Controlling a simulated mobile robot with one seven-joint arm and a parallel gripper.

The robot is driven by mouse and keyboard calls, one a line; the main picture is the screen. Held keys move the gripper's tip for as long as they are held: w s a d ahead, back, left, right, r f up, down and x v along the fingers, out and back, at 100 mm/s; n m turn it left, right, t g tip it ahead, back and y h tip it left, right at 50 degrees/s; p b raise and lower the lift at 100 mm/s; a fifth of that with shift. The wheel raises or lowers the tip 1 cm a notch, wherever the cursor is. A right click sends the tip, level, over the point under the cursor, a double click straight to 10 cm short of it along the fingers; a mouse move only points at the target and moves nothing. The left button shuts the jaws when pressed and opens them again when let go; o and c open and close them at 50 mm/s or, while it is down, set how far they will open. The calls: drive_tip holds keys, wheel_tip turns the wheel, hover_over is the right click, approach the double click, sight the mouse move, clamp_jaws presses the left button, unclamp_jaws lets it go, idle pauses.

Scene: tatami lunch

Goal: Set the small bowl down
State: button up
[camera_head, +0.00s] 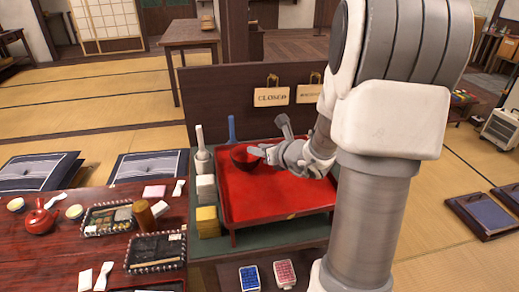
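The small bowl (240,160), dark red to black, is at the back left of the red tray table (270,200). My gripper (259,151) reaches in from the right, with its fingertips at the bowl's right rim. The fingers are too small here to tell whether they are closed on the rim. The bowl looks roughly upright. I cannot tell whether its base touches the red surface or hangs just above it. The rest of the red surface in front of the bowl is bare.
A dark panel with a CLOSED sign (271,96) stands behind the tray. White and yellow stacks (207,222) line its left side. At left, a low table holds a red teapot (40,217) and dark trays (156,252). Blue and pink items (285,273) lie in front.

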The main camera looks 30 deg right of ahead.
drive_tip(key=shift+o, duration=0.4)
drive_tip(key=shift+r, duration=0.2)
drive_tip(key=p+v, duration=0.3)
drive_tip(key=v, duration=0.9)
drive_tip(key=shift+f, duration=0.1)
